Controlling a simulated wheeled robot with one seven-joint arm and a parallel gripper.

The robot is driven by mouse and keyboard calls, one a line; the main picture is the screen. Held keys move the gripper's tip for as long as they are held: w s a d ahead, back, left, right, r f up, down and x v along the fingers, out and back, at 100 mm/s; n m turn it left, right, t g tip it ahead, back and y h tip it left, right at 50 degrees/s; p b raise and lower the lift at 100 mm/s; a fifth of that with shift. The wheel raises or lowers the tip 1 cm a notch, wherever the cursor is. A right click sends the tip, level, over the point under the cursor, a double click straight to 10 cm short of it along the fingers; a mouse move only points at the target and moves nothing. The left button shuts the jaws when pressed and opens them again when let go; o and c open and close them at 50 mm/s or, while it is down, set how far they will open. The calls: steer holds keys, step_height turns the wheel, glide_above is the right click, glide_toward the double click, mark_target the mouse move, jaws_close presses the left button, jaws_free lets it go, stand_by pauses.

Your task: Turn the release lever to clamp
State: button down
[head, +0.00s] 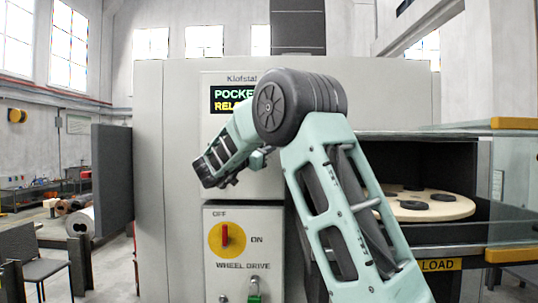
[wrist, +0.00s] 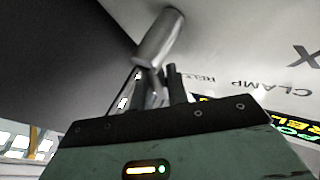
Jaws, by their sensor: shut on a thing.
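The release lever (wrist: 160,40) shows in the wrist view as a grey metal rod with a rounded end, standing out from a pale panel. My gripper (wrist: 160,76) is shut on the lever, its dark fingers close around the lower part of the rod. Upside-down lettering reading CLAMP and part of RELEASE (wrist: 205,78) is on the panel beside it. In the head view my arm covers the lever and the fingertips. The display (head: 231,100) on the cabinet shows POCKE and REL, the rest hidden behind my arm.
At right, a round pale table (head: 440,207) with dark discs sits in an opening, with a glass-sided frame and yellow ends (head: 512,123). A dark panel (head: 112,180) juts out at left.

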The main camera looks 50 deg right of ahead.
steer(key=n+h+b, duration=0.1)
steer(key=w+n+t+b, duration=0.1)
steer(key=n, duration=0.1)
steer(key=shift+a+f+t+h, duration=0.1)
steer(key=shift+a+t+h, duration=0.2)
steer(key=shift+a+h, duration=0.1)
steer(key=n+t+b, duration=0.1)
steer(key=n+t+h+b, duration=0.1)
steer(key=n, duration=0.1)
steer(key=w+a+n+t+b, duration=0.1)
steer(key=n+t, duration=0.1)
steer(key=shift+w+a+f+n+t+y+b, duration=0.25)
steer(key=shift+n+t+y+b, duration=0.55)
steer(key=shift+n+t, duration=1.4)
steer(key=shift+w+a+f+n+t+y+b, duration=0.1)
steer(key=shift+w+a+n+t+y+b, duration=0.25)
steer(key=shift+n+t+b, duration=1.8)
steer(key=shift+w+a+f+n+t+y+b, duration=0.15)
steer(key=shift+w+n+t+y, duration=0.3)
steer(key=shift+n+t, duration=1.85)
steer(key=shift+n+g+y, duration=0.35)
steer(key=shift+n+y, duration=0.05)
steer(key=shift+n, duration=0.65)
steer(key=c, duration=1.6)
jaws_free()
steer(key=shift+s, duration=0.1)
steer(key=shift+c, duration=0.2)
steer(key=shift+a, duration=0.1)
